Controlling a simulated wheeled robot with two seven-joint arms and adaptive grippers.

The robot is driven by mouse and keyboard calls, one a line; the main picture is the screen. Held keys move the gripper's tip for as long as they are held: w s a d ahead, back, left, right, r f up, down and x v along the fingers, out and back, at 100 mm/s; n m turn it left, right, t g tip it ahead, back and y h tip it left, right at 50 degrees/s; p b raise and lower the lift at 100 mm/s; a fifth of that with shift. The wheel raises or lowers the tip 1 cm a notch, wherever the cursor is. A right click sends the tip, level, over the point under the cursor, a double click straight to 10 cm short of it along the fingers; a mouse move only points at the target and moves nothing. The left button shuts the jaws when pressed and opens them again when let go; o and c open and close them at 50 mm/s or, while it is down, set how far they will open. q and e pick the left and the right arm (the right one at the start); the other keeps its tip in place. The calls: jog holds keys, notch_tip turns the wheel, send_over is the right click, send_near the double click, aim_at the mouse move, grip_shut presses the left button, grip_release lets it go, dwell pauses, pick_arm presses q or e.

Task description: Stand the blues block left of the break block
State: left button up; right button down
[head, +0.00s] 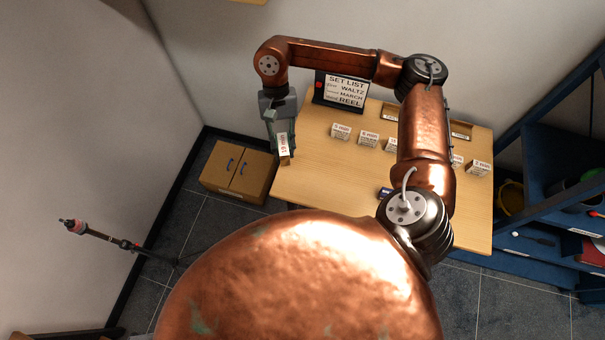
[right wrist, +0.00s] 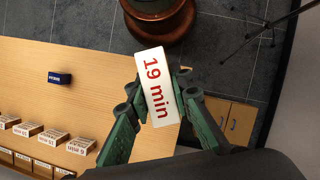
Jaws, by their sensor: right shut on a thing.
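My right gripper (head: 281,150) is shut on a white-faced block (head: 283,145) marked "19 min", above the table's left end. In the right wrist view my right gripper (right wrist: 160,95) has a finger on each side of this block (right wrist: 158,85). A small dark blue block (right wrist: 60,78) lies apart on the bare tabletop. It shows partly behind my arm in the head view (head: 384,193), and its white lettering is too small to read. Several wooden blocks with white labels in minutes (head: 369,139) stand in a row. I cannot tell which blocks are blues or break. My left gripper is out of view.
A set list sign (head: 345,91) naming waltz, march and reel stands at the table's back left. Labelled holders (head: 461,130) line the back edge. A cabinet (head: 239,172) stands left of the table (head: 320,185). Blue shelving (head: 548,150) is at right. The table's front left is clear.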

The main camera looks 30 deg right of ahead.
jog(key=s+d+f+m+t+y+b, duration=0.15)
jog(key=s+f+m+t, duration=0.35)
jog(key=m, duration=0.6)
jog(key=s+d+f+m+t+h+b, duration=0.1)
jog(key=s+d+f+m+t+b, duration=0.15)
jog(key=s+f+m, duration=0.7)
jog(key=w+f, duration=0.2)
jog(key=w, duration=0.3)
jog(key=w+d+f+m, duration=0.1)
jog(key=w+f, duration=0.2)
jog(key=w, duration=0.3)
jog(key=w+d+f+m, duration=0.1)
jog(key=w+f, duration=0.1)
jog(key=w, duration=0.3)
jog(key=shift+w+d+f+m+y+p, duration=0.2)
jog(key=shift+w+f+m+y+p, duration=0.1)
jog(key=shift+p, duration=0.1)
jog(key=shift+w+f, duration=0.3)
jog(key=shift+d+f, duration=0.1)
jog(key=shift+f, duration=1.5)
jog(key=c, duration=1.7)
grip_release()
jog(key=shift+c, duration=0.2)
